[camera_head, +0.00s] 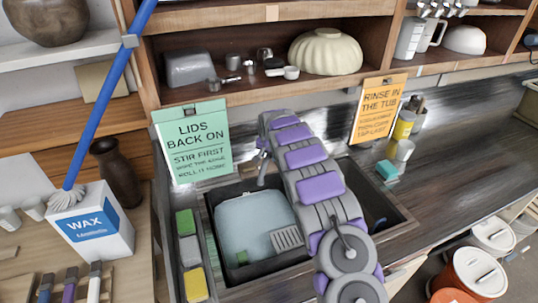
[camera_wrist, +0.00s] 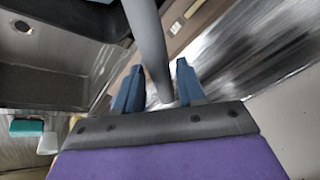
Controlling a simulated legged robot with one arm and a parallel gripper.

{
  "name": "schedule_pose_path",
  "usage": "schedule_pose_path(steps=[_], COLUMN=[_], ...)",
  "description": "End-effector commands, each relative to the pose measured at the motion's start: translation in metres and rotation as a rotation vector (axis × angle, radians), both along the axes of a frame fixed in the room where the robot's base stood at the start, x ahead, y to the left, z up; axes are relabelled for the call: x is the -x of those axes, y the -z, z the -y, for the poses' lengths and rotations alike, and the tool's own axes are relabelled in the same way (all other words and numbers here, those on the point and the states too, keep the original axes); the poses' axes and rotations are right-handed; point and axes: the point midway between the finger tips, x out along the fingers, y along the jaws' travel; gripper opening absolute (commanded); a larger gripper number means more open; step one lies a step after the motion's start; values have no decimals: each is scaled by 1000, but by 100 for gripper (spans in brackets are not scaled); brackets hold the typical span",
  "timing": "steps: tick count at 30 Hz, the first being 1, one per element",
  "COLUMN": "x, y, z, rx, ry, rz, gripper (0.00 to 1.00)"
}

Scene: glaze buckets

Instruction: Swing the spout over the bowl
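In the head view, the sink's left bowl (camera_head: 250,220) holds pale bluish water, and its dark right bowl (camera_head: 378,208) is partly hidden by my arm. A grey faucet part (camera_head: 263,165), perhaps the spout, shows just left of my arm. In the wrist view, a grey tube that looks like the spout (camera_wrist: 148,40) runs down from the top between the blue fingers of my gripper (camera_wrist: 158,75). The fingers stand apart on either side of it, with a narrow gap at the right. A basin with a drain (camera_wrist: 45,60) lies to the left. My arm hides the gripper in the head view.
A green sign (camera_head: 192,142) and an orange sign (camera_head: 378,108) stand behind the sink. A teal sponge (camera_head: 388,170) and a white cup (camera_head: 404,150) are on the counter to the right. Colored blocks (camera_head: 190,250) line the left edge. A shelf (camera_head: 225,95) hangs above.

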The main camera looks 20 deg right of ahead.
Motion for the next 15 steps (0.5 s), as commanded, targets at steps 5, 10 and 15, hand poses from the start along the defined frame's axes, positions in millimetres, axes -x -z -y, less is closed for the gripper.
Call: schedule_pose_path(steps=[5, 10, 15], x=[0, 0, 0], y=[0, 0, 0], z=[0, 0, 0], rx=[0, 0, 0], ry=[0, 0, 0], rz=[0, 0, 0], gripper=[22, 6, 0])
